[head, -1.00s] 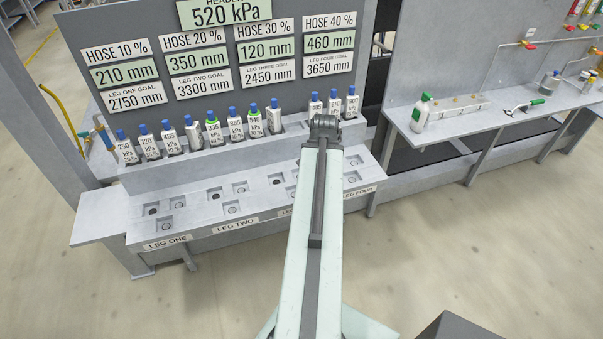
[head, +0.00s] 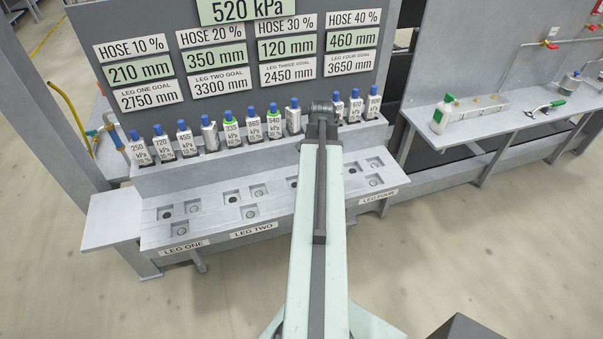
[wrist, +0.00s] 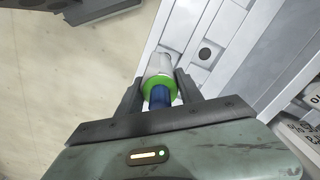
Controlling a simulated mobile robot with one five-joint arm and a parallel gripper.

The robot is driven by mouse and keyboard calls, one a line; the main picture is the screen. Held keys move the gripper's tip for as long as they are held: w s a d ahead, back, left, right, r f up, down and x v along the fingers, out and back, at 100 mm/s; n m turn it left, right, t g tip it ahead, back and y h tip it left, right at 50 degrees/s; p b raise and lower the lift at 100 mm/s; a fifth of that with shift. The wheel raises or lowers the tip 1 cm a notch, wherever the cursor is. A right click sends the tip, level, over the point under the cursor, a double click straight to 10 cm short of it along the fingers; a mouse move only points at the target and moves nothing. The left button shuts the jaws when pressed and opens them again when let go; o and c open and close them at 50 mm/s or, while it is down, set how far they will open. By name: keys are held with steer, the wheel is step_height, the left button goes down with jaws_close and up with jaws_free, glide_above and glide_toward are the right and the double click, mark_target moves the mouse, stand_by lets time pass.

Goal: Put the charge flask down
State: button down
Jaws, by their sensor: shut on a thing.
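In the wrist view my gripper (wrist: 158,88) is shut on a flask (wrist: 160,64) with a white body, a green ring and a blue cap. The cap points back toward my wrist, and the flask's body points away over the edge of the grey bench. I cannot read a label on it or tell whether its far end touches anything. In the head view my arm hides the gripper and the held flask. The grey bench (head: 150,232) has a lower ledge with round and square recesses, marked LEG ONE (head: 186,246), LEG TWO (head: 254,230) and LEG FOUR (head: 380,197).
A row of labelled blue-capped flasks (head: 232,133) stands on the raised rack behind the ledge. Goal signs (head: 148,95) hang above. A side bench (head: 505,125) at right carries a white bottle with a green cap (head: 442,115). The floor in front is clear.

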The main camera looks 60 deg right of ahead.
steer(key=f+b, duration=0.4)
steer(key=shift+w+d, duration=0.3)
steer(key=shift+w, duration=0.05)
steer(key=shift+w+a+r, duration=0.1)
steer(key=shift+w+r, duration=0.05)
steer(key=shift+r, duration=0.1)
steer(key=shift+f, duration=0.15)
steer(key=c, duration=0.8)
jaws_free()
steer(key=shift+o, duration=0.2)
step_height(320, 180, up, 12)
steer(key=p, duration=1.2)
steer(key=shift+r+p, duration=0.25)
steer(key=shift+p, duration=0.1)
steer(key=shift+f, duration=0.1)
